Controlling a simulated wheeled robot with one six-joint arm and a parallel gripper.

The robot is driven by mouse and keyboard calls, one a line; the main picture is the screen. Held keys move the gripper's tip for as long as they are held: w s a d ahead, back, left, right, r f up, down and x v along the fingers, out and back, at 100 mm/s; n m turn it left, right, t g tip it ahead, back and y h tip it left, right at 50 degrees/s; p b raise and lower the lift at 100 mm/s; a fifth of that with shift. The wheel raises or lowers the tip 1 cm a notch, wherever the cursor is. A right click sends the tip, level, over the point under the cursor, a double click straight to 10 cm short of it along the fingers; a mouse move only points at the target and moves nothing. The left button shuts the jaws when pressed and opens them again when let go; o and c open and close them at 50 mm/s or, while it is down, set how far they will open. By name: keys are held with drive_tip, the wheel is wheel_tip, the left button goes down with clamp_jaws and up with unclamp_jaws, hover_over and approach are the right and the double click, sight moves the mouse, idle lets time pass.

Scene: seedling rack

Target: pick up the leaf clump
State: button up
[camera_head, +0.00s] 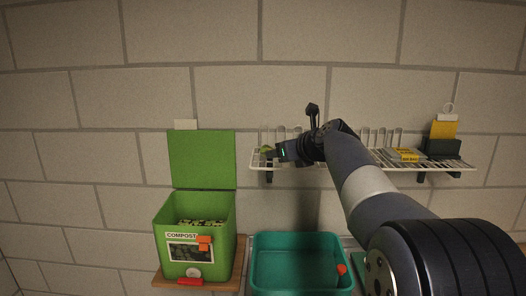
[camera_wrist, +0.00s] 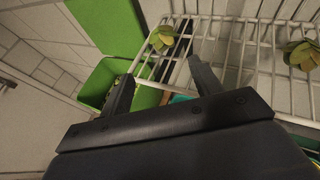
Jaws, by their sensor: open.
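Two leafy green clumps sit on the white wire rack in the wrist view. One leaf clump (camera_wrist: 163,37) lies near the rack's end, just beyond the space between my fingertips and apart from them. The other leaf clump (camera_wrist: 303,55) is at the right edge, outside my fingers. My gripper (camera_wrist: 163,74) is open and empty, its two dark fingers spread. In the head view, a bit of green leaf clump (camera_head: 266,149) shows at the rack's left end beside my gripper (camera_head: 277,152). My gripper and arm hide part of the rack there.
The white wire rack (camera_head: 460,168) is fixed to a block wall. A yellow packet (camera_head: 408,155) and a dark holder (camera_head: 442,149) stand on its right. Below are a green compost bin (camera_head: 222,240) with its lid up and a teal tub (camera_head: 300,277).

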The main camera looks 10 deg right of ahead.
sight(269, 148)
drive_tip(key=x, duration=0.3)
drive_tip(key=p+x, duration=0.1)
drive_tip(key=x, duration=0.1)
drive_tip(key=shift+w+d+r, duration=0.1)
drive_tip(key=shift+w+r, duration=0.15)
drive_tip(key=shift+r, duration=0.05)
drive_tip(key=shift+d+p+x, duration=0.2)
drive_tip(key=shift+p+x, duration=0.8)
drive_tip(key=shift+x, duration=1.95)
drive_tip(key=shift+w, duration=0.1)
drive_tip(key=shift+c, duration=0.2)
drive_tip(key=c, duration=1)
drive_tip(key=shift+r, duration=0.1)
